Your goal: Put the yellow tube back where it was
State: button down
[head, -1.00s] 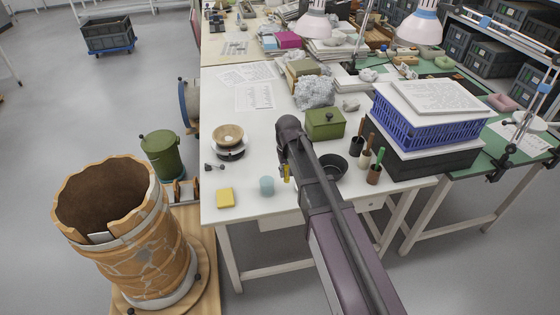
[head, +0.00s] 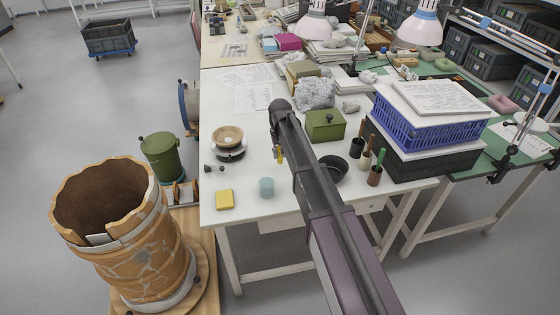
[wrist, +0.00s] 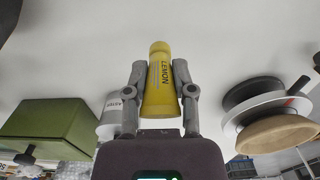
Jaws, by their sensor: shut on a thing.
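The yellow tube (wrist: 160,85), lettered "LEMON", is in my gripper (wrist: 160,72) in the wrist view, with one finger on each side of it. In the head view the tube (head: 280,159) shows as a small yellow piece below the end of my arm, over the white table. Most of my gripper is hidden there by my own arm. I cannot tell whether the tube touches the table.
On the white table (head: 240,180) are a bowl on a dark round stand (head: 228,140), a yellow sponge-like block (head: 224,199), a light-blue cup (head: 266,187), a black bowl (head: 333,166) and a green box (head: 325,124). A pale lettered container (wrist: 112,118) stands beside my gripper.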

aim_at(280, 160)
jog(key=shift+f, duration=0.15)
jog(key=shift+f+b, duration=1.6)
jog(key=shift+b, duration=0.15)
jog(key=shift+f, duration=0.15)
jog(key=shift+c, duration=2.2)
grip_release()
jog(key=shift+r, duration=0.2)
notch_tip(280, 160, up, 12)
jog(key=p, duration=1.2)
